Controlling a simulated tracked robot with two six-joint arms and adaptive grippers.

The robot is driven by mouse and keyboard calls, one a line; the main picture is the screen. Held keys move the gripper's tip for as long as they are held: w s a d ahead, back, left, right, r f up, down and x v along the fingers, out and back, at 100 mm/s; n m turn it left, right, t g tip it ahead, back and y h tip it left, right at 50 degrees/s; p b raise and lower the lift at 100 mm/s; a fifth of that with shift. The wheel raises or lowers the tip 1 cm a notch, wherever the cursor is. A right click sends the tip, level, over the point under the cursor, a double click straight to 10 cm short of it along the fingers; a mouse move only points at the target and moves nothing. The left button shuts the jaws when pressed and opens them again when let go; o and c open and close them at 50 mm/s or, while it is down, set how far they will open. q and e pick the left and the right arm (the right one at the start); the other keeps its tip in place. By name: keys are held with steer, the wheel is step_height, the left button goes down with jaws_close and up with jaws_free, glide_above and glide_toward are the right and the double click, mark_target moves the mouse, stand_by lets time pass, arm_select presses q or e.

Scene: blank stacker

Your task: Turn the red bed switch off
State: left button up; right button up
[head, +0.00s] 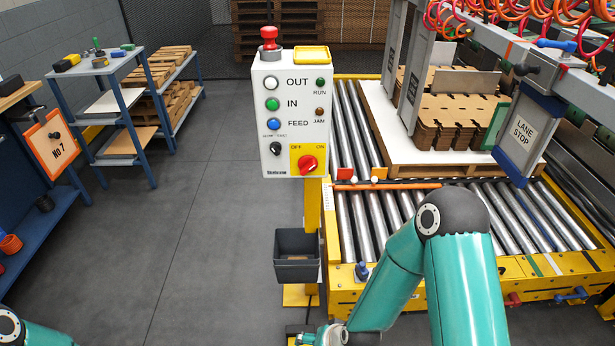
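The red bed switch (308,164) is a rotary knob on a yellow plate at the lower right of a white control box (271,150). The plate is marked OFF on the left and ON on the right. The knob's grip looks slanted up to the right, toward ON, but its pointer is too small to be sure. My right arm bends down in front of the roller bed, and its wrist reaches the bottom edge below the box; its gripper is not visible. Only a bit of my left arm shows at the bottom left corner. Neither arm touches the box.
The box also carries a red mushroom button (269,36), white, green and blue buttons, and a black selector (275,149). A grey bin (297,262) hangs on the yellow post below. The floor left is clear.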

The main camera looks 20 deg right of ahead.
steer(key=w+r+m+t+h+b, duration=0.1)
steer(key=w+r+m+t+b, duration=0.15)
steer(key=w, duration=0.35)
steer(key=w+r+m+t+h+b, duration=0.1)
steer(key=w+m+t+b, duration=0.25)
steer(key=w, duration=0.35)
steer(key=m+t+h+b, duration=0.65)
steer(key=m+b, duration=0.25)
steer(key=m, duration=0.9)
glide_toward(307, 170)
arm_select(q)
step_height(307, 170, down, 14)
steer(key=p, duration=0.3)
arm_select(e)
steer(key=shift+t+y, duration=0.25)
steer(key=shift+t, duration=0.2)
steer(key=x, duration=1)
steer(key=shift+w+d+f, duration=0.3)
steer(key=shift+d, duration=0.05)
steer(key=c, duration=1.2)
steer(key=shift+o, duration=0.2)
